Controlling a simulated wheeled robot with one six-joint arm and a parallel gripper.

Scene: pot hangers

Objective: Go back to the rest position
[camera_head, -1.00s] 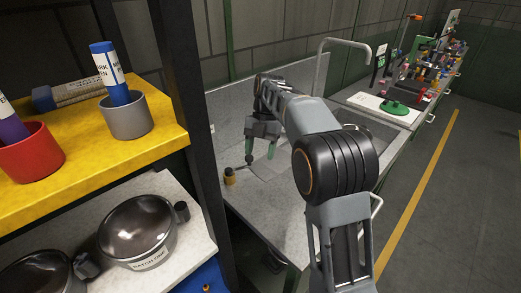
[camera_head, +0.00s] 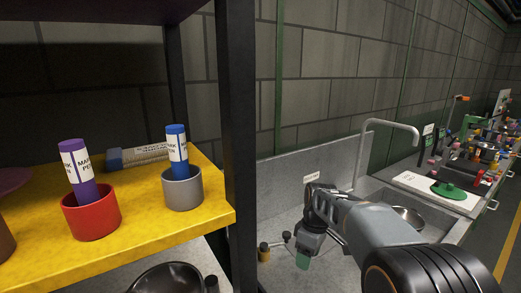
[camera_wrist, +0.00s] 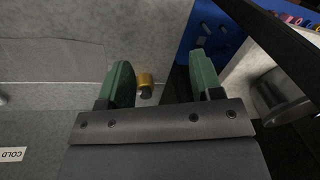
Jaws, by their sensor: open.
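My gripper (camera_head: 303,252) is in the head view, over the grey counter (camera_head: 277,205) beside the sink, pointing downward. In the wrist view its two green fingers (camera_wrist: 162,80) are spread apart with nothing held between them. A small yellow and dark object (camera_wrist: 145,81) shows beyond the fingers in the wrist view, apart from them. It also stands on the counter to the left of my gripper in the head view (camera_head: 264,252). My arm reaches in from the lower right of the head view.
A yellow shelf (camera_head: 140,228) at left bears a red cup (camera_head: 92,215) with a purple pen and a grey cup (camera_head: 183,190) with a blue pen. A metal bowl (camera_head: 165,279) is below. A dark post (camera_head: 238,130) stands between shelf and counter. A faucet (camera_head: 390,125) rises behind.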

